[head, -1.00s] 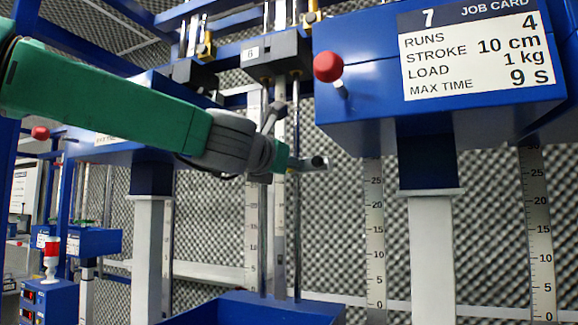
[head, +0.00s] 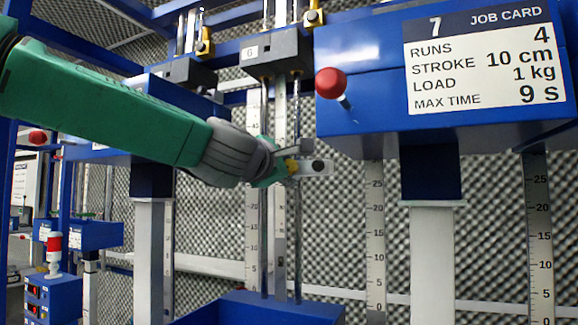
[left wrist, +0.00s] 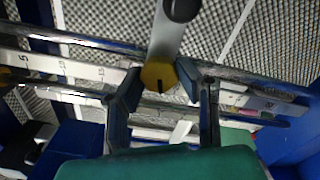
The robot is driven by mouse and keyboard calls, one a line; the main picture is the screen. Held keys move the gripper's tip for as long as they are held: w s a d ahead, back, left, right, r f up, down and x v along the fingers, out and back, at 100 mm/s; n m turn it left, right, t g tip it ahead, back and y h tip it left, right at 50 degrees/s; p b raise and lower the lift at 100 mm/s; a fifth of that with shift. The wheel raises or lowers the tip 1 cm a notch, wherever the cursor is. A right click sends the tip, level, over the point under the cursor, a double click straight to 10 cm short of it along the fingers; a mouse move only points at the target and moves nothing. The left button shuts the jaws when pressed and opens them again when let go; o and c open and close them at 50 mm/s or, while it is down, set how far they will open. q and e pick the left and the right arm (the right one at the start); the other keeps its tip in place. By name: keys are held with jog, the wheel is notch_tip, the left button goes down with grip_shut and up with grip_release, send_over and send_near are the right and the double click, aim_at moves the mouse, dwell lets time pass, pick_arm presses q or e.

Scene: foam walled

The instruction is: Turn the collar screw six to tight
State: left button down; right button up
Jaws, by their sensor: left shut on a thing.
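The collar screw has a yellow head (head: 291,166) at the rods under the block labelled 6 (head: 272,52). A grey metal arm with a dark round end (head: 317,167) sticks out to the right beside it. In the left wrist view the yellow head (left wrist: 158,74) shows a dark mark and lies between the fingertips. My left gripper (head: 287,163) is shut on this yellow head; its fingers (left wrist: 161,82) stand on both sides of it. How tight the screw is cannot be told. My right gripper is not in view.
A blue box with job card 7 (head: 488,62) and a red knob (head: 331,82) stands close to the right. Vertical rods and scales run behind my gripper. A blue tray (head: 262,308) lies below. Other yellow parts (head: 313,18) sit higher up.

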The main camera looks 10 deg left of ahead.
pick_arm(q)
jog(key=m+p, duration=0.1)
jog(key=m, duration=0.4)
jog(key=shift+m+p, duration=0.3)
jog(key=shift+m, duration=0.1)
jog(key=m+p, duration=0.1)
jog(key=m, duration=0.9)
jog(key=shift+d+m, duration=0.1)
jog(key=shift+m, duration=0.3)
jog(key=m, duration=0.4)
jog(key=shift+m, duration=0.4)
